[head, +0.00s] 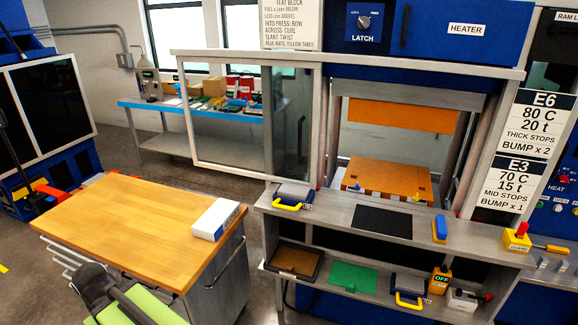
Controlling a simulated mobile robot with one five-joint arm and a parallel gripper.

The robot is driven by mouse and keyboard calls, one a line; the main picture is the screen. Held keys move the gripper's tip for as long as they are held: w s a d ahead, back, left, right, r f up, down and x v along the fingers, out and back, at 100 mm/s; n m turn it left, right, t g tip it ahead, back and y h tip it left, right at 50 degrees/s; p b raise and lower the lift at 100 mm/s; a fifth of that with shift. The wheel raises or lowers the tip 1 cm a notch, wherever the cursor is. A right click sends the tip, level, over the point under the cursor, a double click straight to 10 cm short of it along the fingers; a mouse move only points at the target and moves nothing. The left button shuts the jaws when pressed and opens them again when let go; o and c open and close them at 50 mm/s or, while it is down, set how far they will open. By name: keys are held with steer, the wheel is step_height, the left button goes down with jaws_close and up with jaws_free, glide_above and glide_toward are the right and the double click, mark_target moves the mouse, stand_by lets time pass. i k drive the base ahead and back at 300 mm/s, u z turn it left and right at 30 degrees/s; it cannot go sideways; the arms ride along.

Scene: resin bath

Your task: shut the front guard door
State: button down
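The front guard door (228,163) is a clear pane in a grey metal frame. It hangs under a long top rail and stands to the left of the press opening, overlapping its left side little or not at all. The opening is uncovered, and an orange upper block (402,116) and an orange lower block (388,179) show inside it. A dark grey shape (95,284) with lime green beside it, at the bottom left, may be my gripper and arm. It is far from the door, and I cannot make out fingertips.
A grey shelf (340,213) with yellow-handled tools and a black pad runs below the opening. A yellow block with a red knob (517,237) stands at its right end. A wooden-topped cart (140,220) with a white box stands at left. Floor shows behind the cart.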

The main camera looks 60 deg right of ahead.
mark_target(317, 66)
steer(key=z, duration=0.15)
steer(key=i, duration=0.95)
steer(key=u, duration=0.05)
